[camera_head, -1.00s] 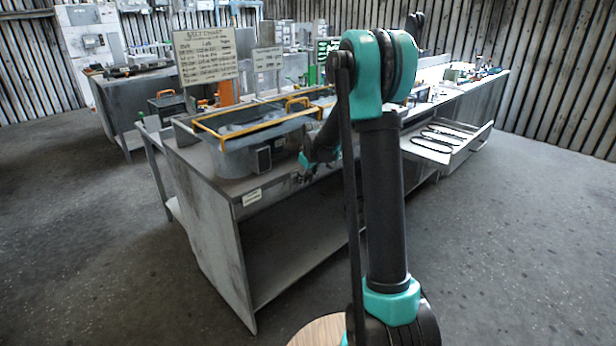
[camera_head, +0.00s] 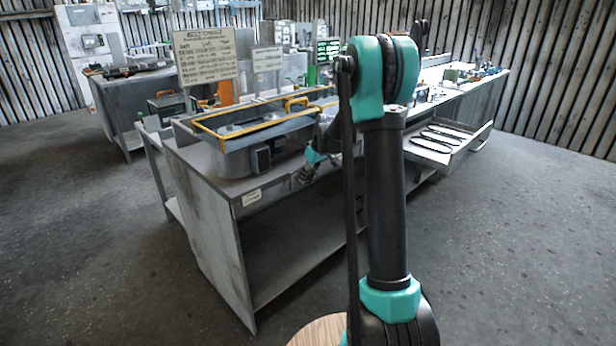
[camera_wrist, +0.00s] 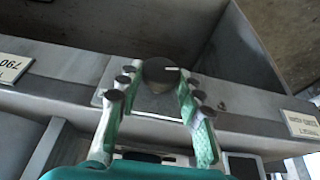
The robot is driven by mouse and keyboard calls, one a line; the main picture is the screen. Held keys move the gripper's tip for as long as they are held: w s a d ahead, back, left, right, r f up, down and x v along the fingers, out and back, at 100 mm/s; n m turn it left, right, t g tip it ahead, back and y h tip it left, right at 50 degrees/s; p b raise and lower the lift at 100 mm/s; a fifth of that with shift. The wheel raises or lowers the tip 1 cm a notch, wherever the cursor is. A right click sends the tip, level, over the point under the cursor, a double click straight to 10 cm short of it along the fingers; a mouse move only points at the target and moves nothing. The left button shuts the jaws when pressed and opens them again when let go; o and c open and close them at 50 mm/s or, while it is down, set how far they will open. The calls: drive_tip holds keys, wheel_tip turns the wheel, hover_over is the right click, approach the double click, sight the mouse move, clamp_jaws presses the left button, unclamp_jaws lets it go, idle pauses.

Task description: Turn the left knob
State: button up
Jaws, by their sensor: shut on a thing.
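In the wrist view a dark round knob (camera_wrist: 160,72) sits on a small grey plate on the bench's front edge. My gripper (camera_wrist: 159,82) has its two green-sided fingers on either side of the knob, closed on it. No second knob shows clearly in this view. In the head view my gripper (camera_head: 306,174) is at the front edge of the workbench (camera_head: 215,187), right of the blower housing (camera_head: 262,155). The knob is too small and covered by my gripper to make out there.
Label plates lie on both sides of the knob, at the left (camera_wrist: 12,67) and right (camera_wrist: 300,123). The housing has an orange-framed top. An open drawer (camera_head: 452,157) with dark tools juts out to the right. The floor in front is clear.

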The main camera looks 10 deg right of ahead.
drive_tip(key=shift+w+d+m+g+y, duration=0.2)
drive_tip(key=shift+g+y, duration=0.4)
drive_tip(key=shift+y, duration=0.25)
drive_tip(key=shift+w+d+m+g+y, duration=0.1)
drive_tip(key=shift+d+m+g+y, duration=0.1)
drive_tip(key=shift+g+y, duration=0.55)
drive_tip(key=o, duration=1.2)
drive_tip(key=shift+f, duration=0.1)
drive_tip(key=shift+c, duration=0.2)
drive_tip(key=v, duration=1.2)
drive_tip(key=shift+s+d, duration=0.1)
drive_tip(key=shift+d, duration=0.05)
